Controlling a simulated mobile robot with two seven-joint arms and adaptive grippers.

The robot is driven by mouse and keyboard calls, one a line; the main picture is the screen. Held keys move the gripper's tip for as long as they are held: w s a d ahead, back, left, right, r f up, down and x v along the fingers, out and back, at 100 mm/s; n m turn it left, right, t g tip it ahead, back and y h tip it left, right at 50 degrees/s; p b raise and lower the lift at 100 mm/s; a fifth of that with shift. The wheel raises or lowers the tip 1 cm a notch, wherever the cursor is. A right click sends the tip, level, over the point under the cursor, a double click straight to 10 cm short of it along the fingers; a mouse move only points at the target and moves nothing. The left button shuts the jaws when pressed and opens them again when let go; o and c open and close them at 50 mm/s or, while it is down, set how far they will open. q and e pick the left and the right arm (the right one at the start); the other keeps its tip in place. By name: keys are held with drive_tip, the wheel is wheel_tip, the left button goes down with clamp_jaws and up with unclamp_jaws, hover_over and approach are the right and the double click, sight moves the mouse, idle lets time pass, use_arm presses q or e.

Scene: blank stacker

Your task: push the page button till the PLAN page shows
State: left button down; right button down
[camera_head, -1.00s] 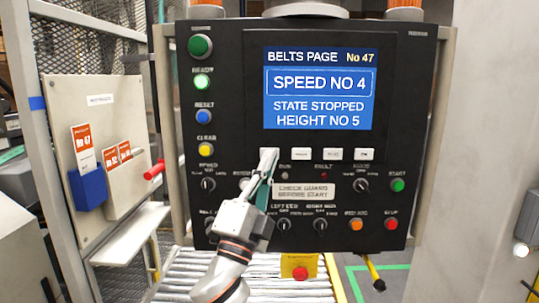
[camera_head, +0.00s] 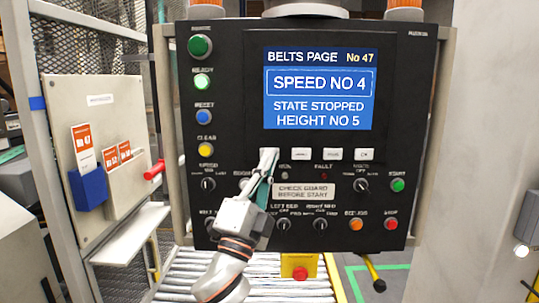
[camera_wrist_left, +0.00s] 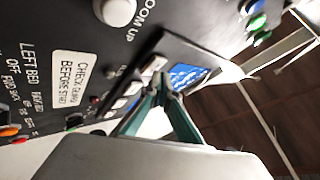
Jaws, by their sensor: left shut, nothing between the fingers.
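The panel screen (camera_head: 319,88) reads BELTS PAGE No 47, SPEED NO 4, STATE STOPPED, HEIGHT NO 5. Below it is a row of pale buttons: one at the left end (camera_head: 254,157), mostly covered by my gripper, then a second (camera_head: 301,154), a third (camera_head: 333,154) and a fourth (camera_head: 364,154). Their labels are too small to read surely. My left gripper (camera_head: 268,152) is shut and empty, its tips at the left-end button. In the left wrist view the fingertips (camera_wrist_left: 163,78) are close to that button (camera_wrist_left: 153,66); I cannot tell if they touch. My right gripper is not in view.
The black panel (camera_head: 225,100) carries coloured buttons at left, selector knobs below and a red stop button (camera_head: 390,224). A roller conveyor (camera_head: 190,275) and a red button on a yellow box (camera_head: 300,273) are below. A blue card holder (camera_head: 88,188) is at left.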

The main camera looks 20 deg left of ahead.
use_arm(q)
drive_tip(key=shift+w+a, duration=0.1)
drive_tip(key=shift+w, duration=0.25)
idle(0.5)
drive_tip(key=shift+s, duration=0.1)
drive_tip(key=shift+s+d, duration=0.2)
drive_tip(key=shift+s, duration=0.45)
drive_tip(key=s, duration=0.2)
drive_tip(key=s+d+p, duration=0.1)
drive_tip(key=s, duration=0.1)
drive_tip(key=shift+s+d, duration=0.2)
drive_tip(key=shift+s, duration=0.2)
idle(1.8)
